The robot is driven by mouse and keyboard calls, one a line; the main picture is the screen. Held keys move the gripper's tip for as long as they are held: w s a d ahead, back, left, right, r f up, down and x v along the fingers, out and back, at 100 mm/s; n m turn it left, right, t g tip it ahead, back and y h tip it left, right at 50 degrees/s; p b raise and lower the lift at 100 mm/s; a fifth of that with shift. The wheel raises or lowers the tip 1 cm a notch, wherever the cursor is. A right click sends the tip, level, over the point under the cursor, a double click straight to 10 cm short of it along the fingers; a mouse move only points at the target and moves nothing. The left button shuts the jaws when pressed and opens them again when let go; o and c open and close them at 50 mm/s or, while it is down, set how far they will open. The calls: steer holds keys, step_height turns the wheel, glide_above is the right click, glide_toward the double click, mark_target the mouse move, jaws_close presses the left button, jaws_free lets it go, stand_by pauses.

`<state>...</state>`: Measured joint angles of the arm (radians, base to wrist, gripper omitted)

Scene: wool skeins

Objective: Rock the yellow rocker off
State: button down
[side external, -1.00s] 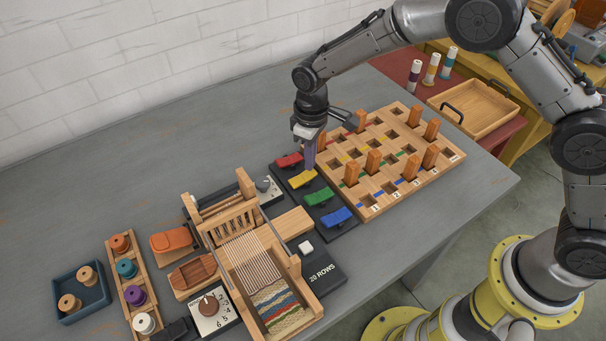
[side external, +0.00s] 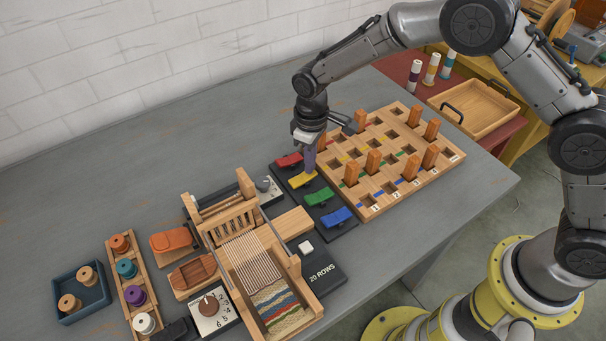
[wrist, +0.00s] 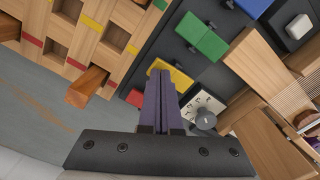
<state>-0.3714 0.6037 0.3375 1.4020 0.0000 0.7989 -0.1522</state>
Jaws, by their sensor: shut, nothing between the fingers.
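The yellow rocker (side external: 302,180) sits in a row on a dark panel (side external: 283,178), between the red rocker (side external: 289,160) and the green rocker (side external: 319,197). My gripper (side external: 310,172) is shut and empty, pointing down, with its fingertips at the right end of the yellow rocker. In the wrist view the purple fingers (wrist: 159,78) lie together over the yellow rocker (wrist: 180,80) and hide part of it. I cannot tell whether the tips press on it or stand just above it.
A pegboard (side external: 400,150) with upright orange pegs stands close to the right of the panel. The blue rocker (side external: 337,216) lies beyond the green one. A small loom (side external: 290,262) stands to the left. The grey table behind the panel is clear.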

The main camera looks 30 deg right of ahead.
steer(key=shift+f, duration=0.5)
stand_by(0.3)
steer(key=shift+r, duration=3.5)
